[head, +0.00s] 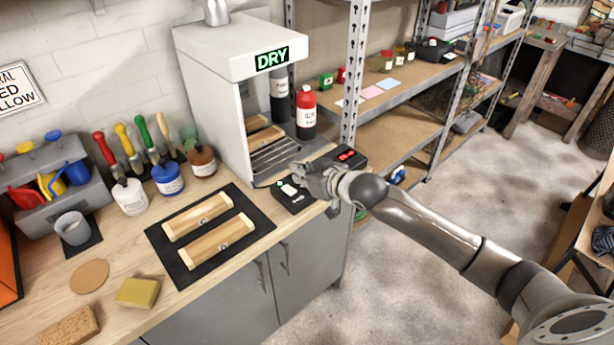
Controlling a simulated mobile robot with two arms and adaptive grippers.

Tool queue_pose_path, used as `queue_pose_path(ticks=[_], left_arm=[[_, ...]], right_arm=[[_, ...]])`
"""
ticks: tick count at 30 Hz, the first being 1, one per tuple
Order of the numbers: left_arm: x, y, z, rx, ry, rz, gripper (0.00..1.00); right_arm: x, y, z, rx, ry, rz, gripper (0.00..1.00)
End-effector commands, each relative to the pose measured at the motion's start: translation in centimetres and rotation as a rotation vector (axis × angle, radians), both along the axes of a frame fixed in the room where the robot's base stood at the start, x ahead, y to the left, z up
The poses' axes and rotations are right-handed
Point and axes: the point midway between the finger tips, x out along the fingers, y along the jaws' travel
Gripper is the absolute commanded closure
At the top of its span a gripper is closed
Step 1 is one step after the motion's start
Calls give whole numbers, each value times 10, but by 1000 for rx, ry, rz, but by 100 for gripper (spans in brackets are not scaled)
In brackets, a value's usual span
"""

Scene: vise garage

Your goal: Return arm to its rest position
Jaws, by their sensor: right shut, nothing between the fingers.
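My right arm (430,235) reaches in from the lower right, with its forearm over the floor in front of the workbench. My right gripper (301,177) is at the bench's right end, over a small black control box (292,198) in front of the drying cabinet (240,60). The gripper is shut and holds nothing. Whether its fingers touch the box cannot be told. The cabinet shows a green "DRY" sign (271,58). My left gripper is not in view.
Two wooden pieces (218,236) lie on a black mat (165,258). Glue jars (167,179) with brushes, a grey cup (73,228) and a yellow sponge (138,292) stand to the left. A red bottle (306,115) and metal shelving (353,75) are near the gripper. The floor (500,190) is open.

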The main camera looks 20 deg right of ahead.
Motion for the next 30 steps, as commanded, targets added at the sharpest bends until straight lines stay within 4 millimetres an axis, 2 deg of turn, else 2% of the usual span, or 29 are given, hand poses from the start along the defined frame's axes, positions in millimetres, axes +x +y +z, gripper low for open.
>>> queue_pose_path(ticks=[6,12,17,20,24,30], left_arm=[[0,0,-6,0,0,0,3],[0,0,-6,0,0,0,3],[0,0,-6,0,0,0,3],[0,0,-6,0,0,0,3],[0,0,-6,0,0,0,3],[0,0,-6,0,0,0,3]], right_arm=[[-20,-7,7,0,0,0,100],[-25,-9,11,1,0,0,100],[-36,1,-1,-6,27,7,100],[-61,18,-26,-25,83,15,100],[-118,43,-66,-68,202,14,100],[-208,49,-107,-137,398,-34,100]])
